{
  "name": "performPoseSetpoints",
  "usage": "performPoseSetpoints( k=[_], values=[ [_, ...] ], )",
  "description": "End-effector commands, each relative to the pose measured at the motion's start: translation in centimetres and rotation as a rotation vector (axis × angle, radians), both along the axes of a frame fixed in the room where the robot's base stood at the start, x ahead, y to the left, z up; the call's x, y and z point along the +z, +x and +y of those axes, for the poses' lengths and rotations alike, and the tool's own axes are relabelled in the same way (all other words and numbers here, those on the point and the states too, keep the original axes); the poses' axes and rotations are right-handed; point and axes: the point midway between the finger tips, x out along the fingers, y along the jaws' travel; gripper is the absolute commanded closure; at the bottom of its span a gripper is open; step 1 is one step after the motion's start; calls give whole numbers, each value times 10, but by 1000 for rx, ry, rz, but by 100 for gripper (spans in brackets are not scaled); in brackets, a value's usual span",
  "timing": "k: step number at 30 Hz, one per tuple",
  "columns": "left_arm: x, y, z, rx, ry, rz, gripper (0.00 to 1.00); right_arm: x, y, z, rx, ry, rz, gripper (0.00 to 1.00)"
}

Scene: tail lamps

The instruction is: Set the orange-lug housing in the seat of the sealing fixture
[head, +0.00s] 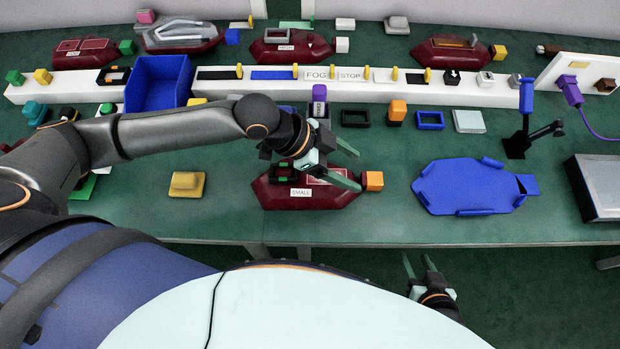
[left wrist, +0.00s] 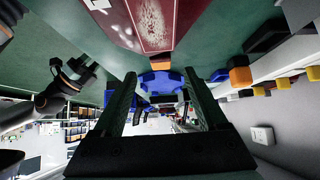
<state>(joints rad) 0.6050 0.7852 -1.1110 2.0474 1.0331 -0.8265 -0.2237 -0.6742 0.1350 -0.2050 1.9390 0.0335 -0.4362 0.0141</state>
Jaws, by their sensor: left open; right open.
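The orange-lug housing (head: 335,197) is a dark red boat-shaped body marked SMALL, lying near the table's front edge. Its orange lug (head: 373,181) is at the right end; both housing (left wrist: 150,22) and lug (left wrist: 160,61) show in the left wrist view. My left gripper (head: 350,166) is open above the housing's right half, fingers pointing right; no grip on it shows. The blue plate with raised tabs (head: 470,187), apparently the sealing fixture, lies empty to the right. My right gripper (head: 421,264) is open and empty, in front of the table edge.
A blue post stand (head: 517,146) and a grey box (head: 598,187) flank the blue plate on the right. A yellow block (head: 187,184) lies left of the housing. Behind are small blocks, a long white rail (head: 225,87) and other red housings. Green table between housing and plate is clear.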

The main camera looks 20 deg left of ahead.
Motion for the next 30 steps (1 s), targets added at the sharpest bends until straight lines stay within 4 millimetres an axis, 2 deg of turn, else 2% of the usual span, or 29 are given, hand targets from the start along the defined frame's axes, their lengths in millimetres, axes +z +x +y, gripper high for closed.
performPoseSetpoints(
  k=[5, 13, 22, 23, 30],
  values=[
    [-8, 3, -10, 0, 0, 1, 25, 0, 1, 3, 4, 4, 0, 50],
    [-32, 12, -38, 0, -2, 1, 25, 2, 9, 3, 5, 5, -17, 50],
    [-37, 14, -41, -1, 0, -1, 25, 3, 10, 3, 5, 5, -20, 50],
    [-37, 14, -41, 0, 0, 0, 26, 3, 10, 3, 5, 5, -20, 50],
    [-36, 14, -41, 0, 0, 0, 53, 3, 10, 4, 4, 5, -18, 50]
  ],
)
